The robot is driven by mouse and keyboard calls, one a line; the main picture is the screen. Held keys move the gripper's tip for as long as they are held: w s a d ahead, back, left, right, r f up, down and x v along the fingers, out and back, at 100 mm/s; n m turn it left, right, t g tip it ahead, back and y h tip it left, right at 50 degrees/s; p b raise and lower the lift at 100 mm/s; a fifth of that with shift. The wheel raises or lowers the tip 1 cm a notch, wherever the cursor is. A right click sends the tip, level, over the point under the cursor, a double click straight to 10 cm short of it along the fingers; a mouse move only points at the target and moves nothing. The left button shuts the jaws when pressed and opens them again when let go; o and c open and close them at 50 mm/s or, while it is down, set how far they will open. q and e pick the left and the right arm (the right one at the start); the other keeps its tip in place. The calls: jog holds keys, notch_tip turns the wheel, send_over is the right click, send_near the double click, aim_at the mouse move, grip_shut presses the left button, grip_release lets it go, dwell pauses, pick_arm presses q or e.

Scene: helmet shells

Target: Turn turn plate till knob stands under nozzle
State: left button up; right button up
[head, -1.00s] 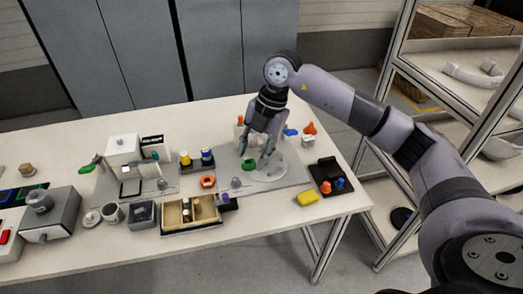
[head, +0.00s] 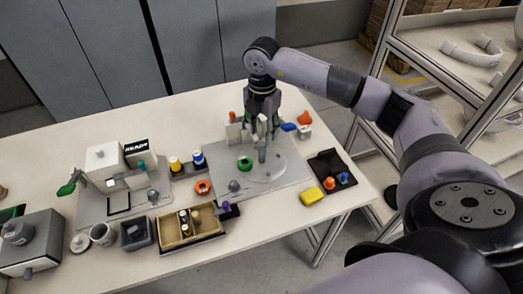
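A small grey knob-like piece (head: 234,186) stands on the board at the lower left of the disc. My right gripper (head: 264,148) points down over the back of the disc. Its fingers partly hide the pale fixture (head: 235,132) behind; I cannot make out the nozzle or a knob on the disc for sure. Whether the fingers touch anything is unclear. My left gripper is not in view.
An orange piece (head: 304,118) and a blue piece (head: 289,127) are behind and right of the disc. A wooden box (head: 190,237) and a white machine (head: 105,157) stand to the left.

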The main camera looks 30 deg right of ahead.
aim_at(262, 153)
notch_tip(262, 153, down, 9)
jog(key=shift+f+p, duration=0.1)
jog(key=shift+p, duration=0.5)
jog(key=shift+f, duration=0.35)
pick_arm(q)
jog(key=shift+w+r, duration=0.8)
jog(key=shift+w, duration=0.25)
pick_arm(e)
jog(key=c, duration=0.8)
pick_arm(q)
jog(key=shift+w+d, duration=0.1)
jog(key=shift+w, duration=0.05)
pick_arm(e)
grip_shut()
